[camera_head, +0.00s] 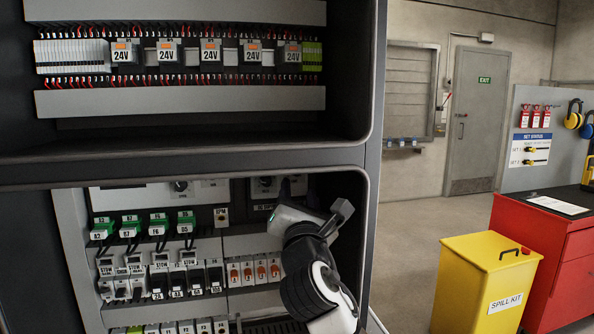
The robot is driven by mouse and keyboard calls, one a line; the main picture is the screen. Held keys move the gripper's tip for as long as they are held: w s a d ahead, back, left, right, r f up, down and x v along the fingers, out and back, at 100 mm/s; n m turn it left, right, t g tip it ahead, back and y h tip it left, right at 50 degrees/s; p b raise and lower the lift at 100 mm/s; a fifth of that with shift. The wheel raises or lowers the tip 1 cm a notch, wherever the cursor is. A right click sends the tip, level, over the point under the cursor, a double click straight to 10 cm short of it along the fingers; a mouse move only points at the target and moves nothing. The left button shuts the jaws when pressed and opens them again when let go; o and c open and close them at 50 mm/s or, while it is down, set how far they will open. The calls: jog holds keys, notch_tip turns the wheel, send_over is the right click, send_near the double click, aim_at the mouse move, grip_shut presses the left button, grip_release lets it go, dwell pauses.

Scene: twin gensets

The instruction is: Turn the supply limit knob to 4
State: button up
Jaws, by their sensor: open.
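The lower cabinet bay has dark round knobs along its top strip. One knob (180,186) is at the left, and another knob (265,182) is further right, close to my arm. Their labels and pointer positions are too small to read, so I cannot tell which is the supply limit knob. My gripper (341,212) is at the right side of this bay, to the right of both knobs and apart from them. It is open, with nothing seen in it. My wrist and arm hide part of the panel's right side.
Green-topped plug modules (130,226), breakers (190,275) and orange-marked switches (254,270) fill the lower bay. A shelf edge (200,165) runs above it, and the cabinet's side post (371,170) stands right. A yellow spill kit bin (480,285) and red cabinet (560,250) stand beyond.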

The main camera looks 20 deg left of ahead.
jog(key=shift+p+x, duration=0.7)
jog(key=shift+x, duration=2.1)
jog(key=shift+d, duration=0.1)
grip_shut()
jog(key=shift+n, duration=0.4)
jog(key=shift+d+f+n+y+b, duration=0.1)
jog(key=shift+n+y+b, duration=0.6)
jog(key=shift+n, duration=0.5)
jog(key=shift+w+n+g+y, duration=0.1)
jog(key=shift+n+g+y, duration=0.4)
jog(key=shift+n, duration=0.8)
jog(key=shift+n+g+y, duration=0.3)
jog(key=shift+n+y, duration=0.4)
jog(key=shift+n, duration=0.9)
